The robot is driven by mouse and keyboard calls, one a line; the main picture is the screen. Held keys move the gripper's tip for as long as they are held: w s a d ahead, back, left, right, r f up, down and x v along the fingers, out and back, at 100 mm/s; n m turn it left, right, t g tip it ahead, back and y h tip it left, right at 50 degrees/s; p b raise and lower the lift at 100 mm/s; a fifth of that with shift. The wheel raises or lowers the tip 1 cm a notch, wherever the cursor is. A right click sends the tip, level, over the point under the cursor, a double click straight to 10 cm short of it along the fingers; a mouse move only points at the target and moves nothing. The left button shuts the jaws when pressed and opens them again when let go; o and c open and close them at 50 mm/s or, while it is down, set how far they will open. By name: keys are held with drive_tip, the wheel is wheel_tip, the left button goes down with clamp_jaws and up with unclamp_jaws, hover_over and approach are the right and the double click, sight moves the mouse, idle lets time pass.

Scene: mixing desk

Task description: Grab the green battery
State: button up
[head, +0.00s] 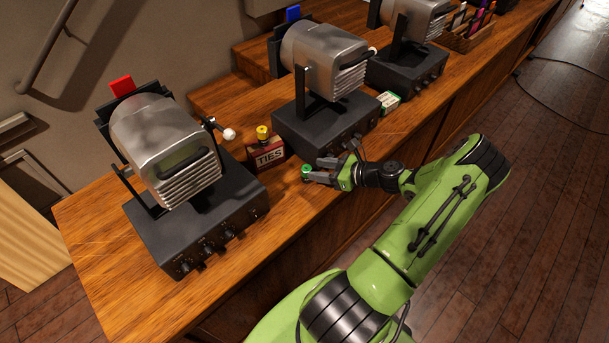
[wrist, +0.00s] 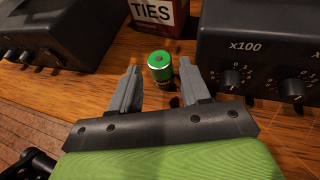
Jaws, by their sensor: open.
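The green battery (wrist: 160,66) stands upright on the wooden desk, with a green top and a metallic rim below it. It also shows in the head view (head: 306,171) near the desk's front edge. My gripper (wrist: 160,82) is open, with one finger on each side of the battery in the wrist view. The battery appears at or just beyond the fingertips. I cannot tell whether either finger touches it. In the head view my gripper (head: 322,170) reaches in from the right, low over the desk. The battery's lower part is dark and partly shadowed.
A red TIES box (head: 266,154) with a yellow-topped item (head: 262,132) stands behind the battery. Dark machines with knobs stand to the left (head: 205,225) and right (head: 325,125). A small green-and-white box (head: 388,102) lies farther along. Bare desk (head: 310,205) lies in front.

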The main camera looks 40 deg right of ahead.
sight(306, 167)
drive_tip(key=b+x, duration=0.1)
drive_tip(key=x, duration=0.6)
drive_tip(key=shift+r, duration=0.2)
drive_tip(key=c, duration=0.8)
drive_tip(key=shift+r, duration=0.1)
